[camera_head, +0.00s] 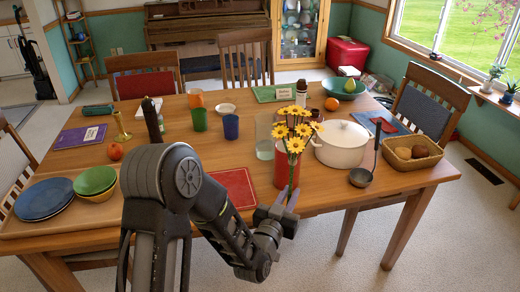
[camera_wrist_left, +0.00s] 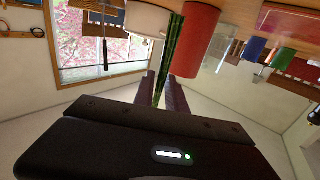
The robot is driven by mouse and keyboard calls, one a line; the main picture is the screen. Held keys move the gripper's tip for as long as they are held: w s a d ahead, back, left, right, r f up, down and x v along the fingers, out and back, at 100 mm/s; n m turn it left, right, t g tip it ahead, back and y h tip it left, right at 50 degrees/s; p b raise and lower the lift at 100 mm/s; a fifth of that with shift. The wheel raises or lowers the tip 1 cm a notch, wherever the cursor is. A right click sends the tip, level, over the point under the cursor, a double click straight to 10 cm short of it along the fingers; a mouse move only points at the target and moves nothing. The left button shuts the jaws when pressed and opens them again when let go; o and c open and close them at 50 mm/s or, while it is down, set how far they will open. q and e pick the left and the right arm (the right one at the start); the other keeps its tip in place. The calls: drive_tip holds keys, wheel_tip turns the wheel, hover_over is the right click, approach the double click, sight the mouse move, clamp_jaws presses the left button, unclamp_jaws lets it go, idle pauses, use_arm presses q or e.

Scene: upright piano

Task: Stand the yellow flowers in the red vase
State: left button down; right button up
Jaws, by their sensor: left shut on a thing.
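The yellow flowers (camera_head: 297,128) are a bunch with green stems, and they stand roughly upright in the head view. My left gripper (camera_head: 287,203) is shut on the lower stems, low at the table's front edge. The red vase (camera_head: 283,172) is a plain cylinder near that edge. The stems pass in front of it in the head view. In the left wrist view the stems (camera_wrist_left: 171,50) run beside the red vase (camera_wrist_left: 198,42), outside it, between my left gripper's fingers (camera_wrist_left: 165,92). Whether they touch it I cannot tell. My right gripper is not in view.
A clear glass container (camera_head: 265,138) stands just behind the vase, and a white lidded pot (camera_head: 341,146) is close on the right. A ladle (camera_head: 362,177) and a bread basket (camera_head: 412,157) lie farther right. A red mat (camera_head: 238,187) lies left of the vase.

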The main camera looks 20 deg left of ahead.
use_arm(q)
drive_tip(key=shift+f+b, duration=0.25)
drive_tip(key=shift+b, duration=0.3)
drive_tip(key=w+a+r+n+g+y+b, duration=0.1)
drive_tip(key=a+r+n+y+b, duration=0.1)
drive_tip(key=a, duration=0.7)
drive_tip(key=w+a+r+n+g+y+b, duration=0.1)
drive_tip(key=a+y+b, duration=0.4)
drive_tip(key=a, duration=0.5)
drive_tip(key=w+a+r+n+g+y+b, duration=0.1)
drive_tip(key=a+r+n+y+b, duration=0.2)
drive_tip(key=a, duration=0.7)
drive_tip(key=shift+r+n+g+y+b, duration=0.2)
drive_tip(key=shift+n+g+y+b, duration=0.25)
drive_tip(key=shift+n+b, duration=0.55)
drive_tip(key=shift+a, duration=0.1)
drive_tip(key=shift+f+b, duration=0.75)
drive_tip(key=shift+f, duration=1.8)
drive_tip(key=shift+f+b, duration=0.5)
drive_tip(key=shift+f, duration=1.8)
